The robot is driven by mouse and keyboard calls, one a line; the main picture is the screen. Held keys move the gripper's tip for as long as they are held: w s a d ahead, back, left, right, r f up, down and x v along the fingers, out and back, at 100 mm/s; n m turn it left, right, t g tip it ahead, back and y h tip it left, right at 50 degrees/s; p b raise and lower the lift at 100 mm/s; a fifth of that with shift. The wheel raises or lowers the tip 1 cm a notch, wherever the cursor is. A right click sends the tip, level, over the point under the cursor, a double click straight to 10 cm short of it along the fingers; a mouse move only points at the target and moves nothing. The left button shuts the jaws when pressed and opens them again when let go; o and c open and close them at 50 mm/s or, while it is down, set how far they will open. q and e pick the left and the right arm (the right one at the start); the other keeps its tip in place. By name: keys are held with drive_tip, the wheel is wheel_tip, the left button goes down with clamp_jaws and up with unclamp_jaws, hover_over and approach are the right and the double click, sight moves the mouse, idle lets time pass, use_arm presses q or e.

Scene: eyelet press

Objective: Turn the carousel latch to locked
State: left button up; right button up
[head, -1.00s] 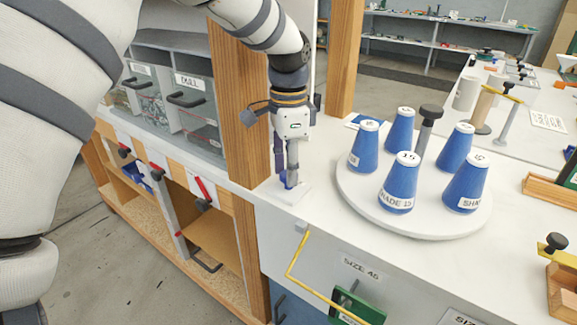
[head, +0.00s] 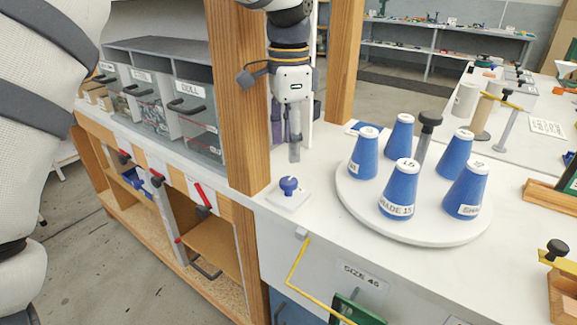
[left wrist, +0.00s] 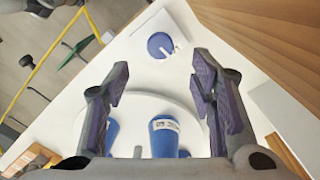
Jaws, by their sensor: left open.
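The latch is a round blue knob (head: 289,186) on a small white plate (head: 287,201), beside the carousel (head: 420,232) near the counter's front edge. In the left wrist view the knob (left wrist: 160,45) has a white mark on its right side. The carousel is a white disc carrying several blue cones (head: 400,191) around a dark-topped post (head: 426,135). My left gripper (head: 287,148) points down above and behind the knob in the head view, apart from it. In the left wrist view its fingers (left wrist: 162,88) are spread with nothing between them. My right gripper is not in view.
A wooden post (head: 235,110) stands close to the left of my left gripper, with grey bins (head: 197,125) beyond it. A yellow rod (head: 300,262) hangs at the counter's front. Wooden fixtures stand at the right. White counter is clear between the knob and the carousel.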

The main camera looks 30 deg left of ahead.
use_arm(q)
wheel_tip(320, 180, up, 4)
drive_tip(key=shift+r, duration=0.1)
